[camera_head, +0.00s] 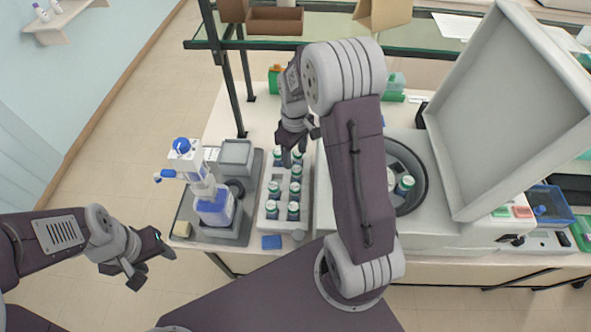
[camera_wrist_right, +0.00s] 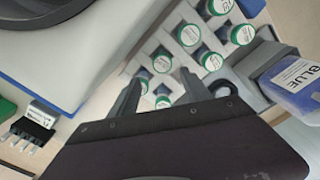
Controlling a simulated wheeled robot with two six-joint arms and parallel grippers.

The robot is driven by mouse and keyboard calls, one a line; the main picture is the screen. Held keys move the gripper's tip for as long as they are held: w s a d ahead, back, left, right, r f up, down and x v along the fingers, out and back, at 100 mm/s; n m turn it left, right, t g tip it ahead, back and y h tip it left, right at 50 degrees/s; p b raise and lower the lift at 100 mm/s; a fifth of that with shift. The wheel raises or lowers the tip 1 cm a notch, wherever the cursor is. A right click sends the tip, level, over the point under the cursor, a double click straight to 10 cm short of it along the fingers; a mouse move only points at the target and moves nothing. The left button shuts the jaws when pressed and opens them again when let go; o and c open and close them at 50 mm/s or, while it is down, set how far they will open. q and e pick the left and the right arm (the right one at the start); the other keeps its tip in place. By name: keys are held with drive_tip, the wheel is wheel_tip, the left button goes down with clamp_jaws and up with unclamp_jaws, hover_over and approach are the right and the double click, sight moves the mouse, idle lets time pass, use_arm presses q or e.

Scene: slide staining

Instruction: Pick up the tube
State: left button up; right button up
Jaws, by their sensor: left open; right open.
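Several dark tubes with green rims and white labelled caps stand upright in a light grey rack (camera_head: 268,226) on the table, such as one tube (camera_head: 293,211) at its front. In the right wrist view the caps show from above, one cap (camera_wrist_right: 163,62) just beyond the fingertips. My right gripper (camera_head: 292,150) is above the far end of the rack; in the wrist view its open fingers (camera_wrist_right: 160,82) are around or over a tube cap, contact unclear. My left gripper (camera_head: 140,276) is open and empty, off the table's front left.
A centrifuge with a raised lid (camera_head: 510,110) stands right of the rack, tubes in its round bowl (camera_head: 420,190). A blue-labelled bottle (camera_head: 215,208) stands on a grey tray to the left. A glass shelf (camera_head: 330,48) runs behind.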

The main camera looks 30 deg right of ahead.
sight(296, 169)
drive_tip(key=shift+s+a+f, duration=0.3)
drive_tip(key=shift+f, duration=0.2)
drive_tip(key=shift+s+a+f, duration=0.25)
drive_tip(key=shift+a+f, duration=0.05)
drive_tip(key=shift+f, duration=0.15)
drive_tip(key=shift+d+f, duration=0.1)
drive_tip(key=shift+f, duration=0.2)
drive_tip(key=shift+w+d+f, duration=0.15)
drive_tip(key=shift+d+f, duration=0.1)
drive_tip(key=f, duration=0.1)
drive_tip(key=f+p, duration=0.1)
drive_tip(key=f, duration=0.2)
drive_tip(key=shift+s+d+f+p, duration=0.1)
drive_tip(key=shift+s+d+p, duration=0.1)
drive_tip(key=shift+s+p, duration=0.1)
drive_tip(key=shift+a+f, duration=0.15)
drive_tip(key=shift+f, duration=0.2)
drive_tip(key=shift+w, duration=0.1)
drive_tip(key=c, duration=0.7)
use_arm(q)
drive_tip(key=shift+s+a+r, duration=0.15)
drive_tip(key=shift+r, duration=0.3)
drive_tip(key=shift+s+a+r, duration=0.1)
drive_tip(key=shift+r, duration=0.35)
use_arm(e)
clamp_jaws()
